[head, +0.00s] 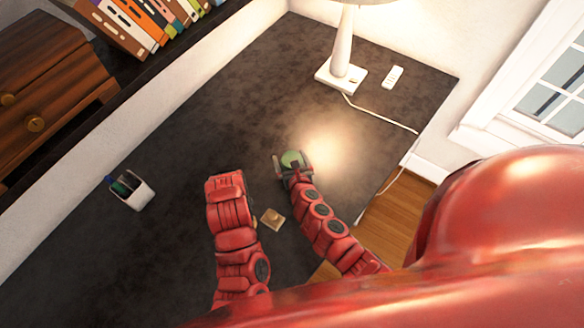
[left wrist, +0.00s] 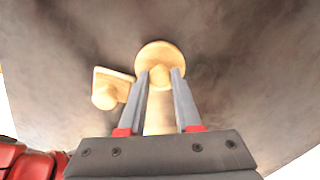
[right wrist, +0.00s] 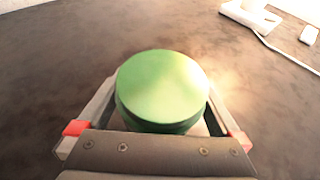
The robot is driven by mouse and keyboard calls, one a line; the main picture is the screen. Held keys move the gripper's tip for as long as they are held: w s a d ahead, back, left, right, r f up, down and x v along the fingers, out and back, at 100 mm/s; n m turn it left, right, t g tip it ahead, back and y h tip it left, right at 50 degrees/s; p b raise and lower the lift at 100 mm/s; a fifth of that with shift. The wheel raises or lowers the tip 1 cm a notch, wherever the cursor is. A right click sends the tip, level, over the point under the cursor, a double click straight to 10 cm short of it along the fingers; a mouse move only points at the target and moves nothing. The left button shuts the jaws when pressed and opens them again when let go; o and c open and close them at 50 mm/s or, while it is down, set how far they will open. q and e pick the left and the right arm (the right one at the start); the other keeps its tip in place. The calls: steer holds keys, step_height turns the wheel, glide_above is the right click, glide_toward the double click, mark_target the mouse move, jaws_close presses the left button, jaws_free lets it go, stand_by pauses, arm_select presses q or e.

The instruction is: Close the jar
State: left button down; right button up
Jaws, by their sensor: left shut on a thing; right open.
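A green round-topped jar (head: 291,157) stands on the dark desk. In the right wrist view, the flat green top (right wrist: 163,85) fills the space between the fingers; the body below is mostly hidden. My right gripper (head: 292,168) is open, with one finger on each side of it. In the left wrist view, my left gripper (left wrist: 160,78) is shut on the knob of a round tan lid (left wrist: 160,51). A square tan lid with a knob (head: 272,218) lies on the desk beside the left hand and also shows in the left wrist view (left wrist: 106,88). The left fingertips are hidden in the head view.
A white pen cup (head: 131,190) stands at the left. A lamp (head: 341,72) and a white remote (head: 393,77) stand at the back, with a cord (head: 380,114) along the right side. The desk (head: 200,120) is clear between cup and lamp.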

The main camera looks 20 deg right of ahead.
steer(key=c, duration=1.4)
steer(key=shift+r, duration=0.15)
steer(key=shift+r, duration=4.85)
steer(key=o, duration=0.9)
jaws_close()
